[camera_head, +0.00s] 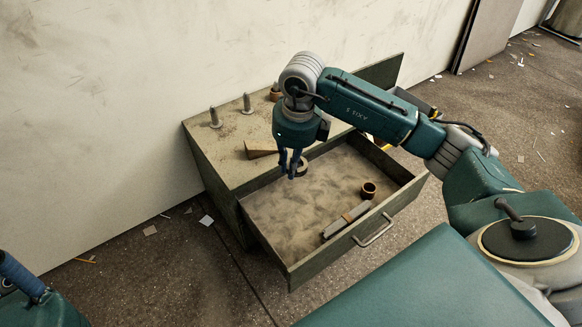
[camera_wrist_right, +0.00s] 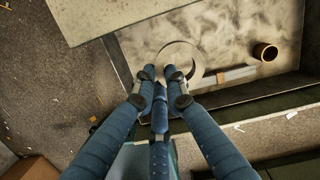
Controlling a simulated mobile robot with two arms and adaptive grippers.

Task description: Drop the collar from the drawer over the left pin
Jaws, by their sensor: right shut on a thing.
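My right gripper (camera_head: 291,172) points down above the open drawer (camera_head: 290,265), near the cabinet's front edge. It is shut on a pale grey ring-shaped collar (camera_head: 302,166), held by its near side. The collar also shows in the right wrist view (camera_wrist_right: 197,56), beyond the fingertips (camera_wrist_right: 160,74). The left pin (camera_head: 215,118) stands upright and bare on the cabinet top, well left of the gripper. A middle pin (camera_head: 247,104) is also bare. A brown piece (camera_head: 275,94) sits at a third spot, partly hidden by my arm. Part of my left gripper (camera_head: 22,275) shows at lower left.
A brown ring or cup (camera_head: 368,190) and a grey bar with a tan band (camera_head: 346,220) lie in the drawer. A brown wedge-like block (camera_head: 258,150) sits on the cabinet top (camera_head: 225,155) near the gripper. Litter covers the floor.

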